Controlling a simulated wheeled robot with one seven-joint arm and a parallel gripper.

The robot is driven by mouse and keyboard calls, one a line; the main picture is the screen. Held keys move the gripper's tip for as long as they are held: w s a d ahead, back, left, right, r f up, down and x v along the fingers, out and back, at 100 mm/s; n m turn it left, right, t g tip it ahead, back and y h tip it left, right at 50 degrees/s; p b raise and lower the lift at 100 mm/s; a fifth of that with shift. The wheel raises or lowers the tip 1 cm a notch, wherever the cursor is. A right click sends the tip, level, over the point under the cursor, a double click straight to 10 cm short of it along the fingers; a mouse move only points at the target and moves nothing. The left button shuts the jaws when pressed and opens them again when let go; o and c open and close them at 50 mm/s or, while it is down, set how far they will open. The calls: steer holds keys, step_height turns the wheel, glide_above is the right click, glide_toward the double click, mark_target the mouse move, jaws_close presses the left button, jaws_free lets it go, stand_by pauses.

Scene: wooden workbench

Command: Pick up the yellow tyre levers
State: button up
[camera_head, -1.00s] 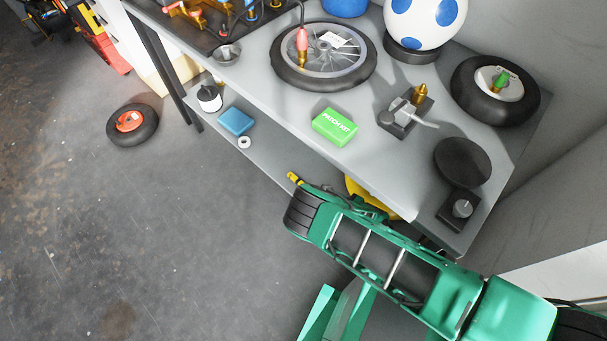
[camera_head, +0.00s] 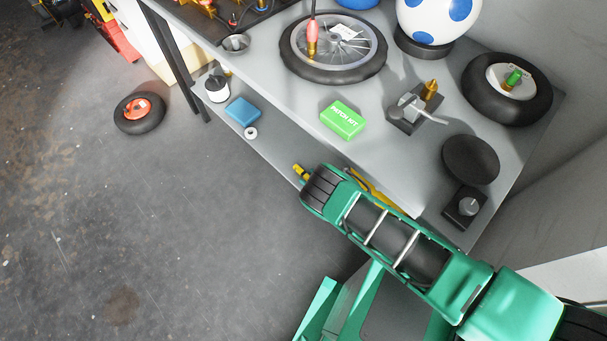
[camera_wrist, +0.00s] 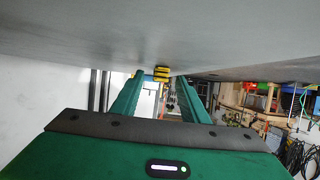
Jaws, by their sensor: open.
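The yellow tyre levers (camera_wrist: 161,74) show in the wrist view as a small stacked yellow and dark bundle against the grey surface. My gripper (camera_wrist: 160,77) is open, its two green fingers reaching forward on either side of the levers in the picture. I see no contact, and the remaining gap is hard to judge. In the head view a small yellow piece (camera_head: 301,172) shows just past the end of my arm, at the lower shelf; it is probably part of the levers. My fingers are hidden there.
The bench top (camera_head: 290,105) overhangs the lower shelf (camera_head: 268,150) close to my arm. A green patch kit box (camera_head: 342,119) lies near its edge. A blue box (camera_head: 242,110) and a white bottle (camera_head: 216,88) stand on the shelf. Another yellow thing (camera_head: 365,183) is partly hidden behind my arm.

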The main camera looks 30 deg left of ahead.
steer(key=shift+a, duration=0.15)
steer(key=shift+w, duration=0.1)
jaws_close()
